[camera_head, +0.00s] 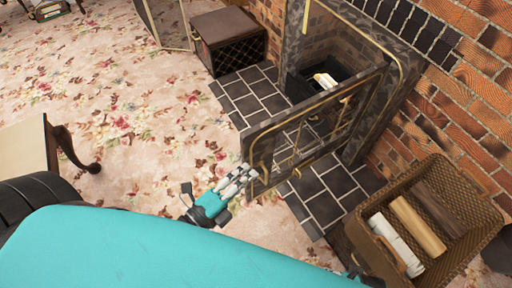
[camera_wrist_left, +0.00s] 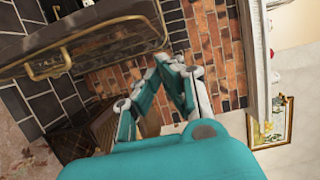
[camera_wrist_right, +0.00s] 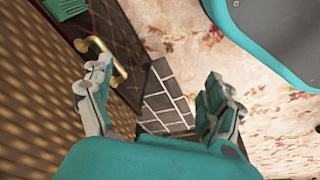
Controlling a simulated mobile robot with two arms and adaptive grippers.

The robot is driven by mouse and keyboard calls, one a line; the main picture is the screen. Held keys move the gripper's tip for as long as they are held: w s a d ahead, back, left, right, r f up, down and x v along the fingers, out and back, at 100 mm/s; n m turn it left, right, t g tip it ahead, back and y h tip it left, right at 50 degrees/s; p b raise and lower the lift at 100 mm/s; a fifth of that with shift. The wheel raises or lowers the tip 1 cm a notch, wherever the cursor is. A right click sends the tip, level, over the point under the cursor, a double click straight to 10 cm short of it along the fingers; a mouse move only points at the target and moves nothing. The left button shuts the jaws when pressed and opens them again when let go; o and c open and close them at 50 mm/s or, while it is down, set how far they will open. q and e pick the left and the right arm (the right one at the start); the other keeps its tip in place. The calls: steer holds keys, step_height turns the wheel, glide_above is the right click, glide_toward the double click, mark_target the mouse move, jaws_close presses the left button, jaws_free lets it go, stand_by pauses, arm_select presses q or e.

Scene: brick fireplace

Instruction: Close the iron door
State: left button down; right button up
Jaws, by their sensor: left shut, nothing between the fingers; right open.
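The iron door (camera_head: 262,150), a dark panel with brass trim, stands swung out from the fireplace opening (camera_head: 330,60) over the tiled hearth. In the left wrist view the door (camera_wrist_left: 110,42) fills the upper left, with a brass handle (camera_wrist_left: 45,65). My left gripper (camera_head: 248,172) is shut and empty, close to the door's outer end; I cannot tell if it touches. Its fingers (camera_wrist_left: 166,66) meet in the left wrist view. My right gripper (camera_wrist_right: 158,80) is open and empty in the right wrist view, with a dark panel and brass handle (camera_wrist_right: 117,65) beyond its left finger.
A wicker basket (camera_head: 465,210) holding logs stands at the right by the brick wall (camera_head: 440,110). A dark box (camera_head: 228,38) with a mesh front is left of the hearth (camera_head: 325,195). A wooden table (camera_head: 25,150) is at the left. Floral carpet (camera_head: 130,120) is open between.

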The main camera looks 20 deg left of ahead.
mark_target(255, 147)
arm_select(q)
steer(key=shift+w+a+p, duration=0.2)
steer(key=shift+w, duration=2)
steer(key=shift+w+a+p, duration=0.2)
steer(key=shift+w, duration=1.95)
arm_select(e)
steer(key=shift+s+d+f, duration=0.1)
steer(key=shift+s+f, duration=0.35)
steer(key=shift+f, duration=0.4)
steer(key=shift+s+d+f, duration=0.1)
steer(key=shift+s+f, duration=0.3)
steer(key=shift+f, duration=0.45)
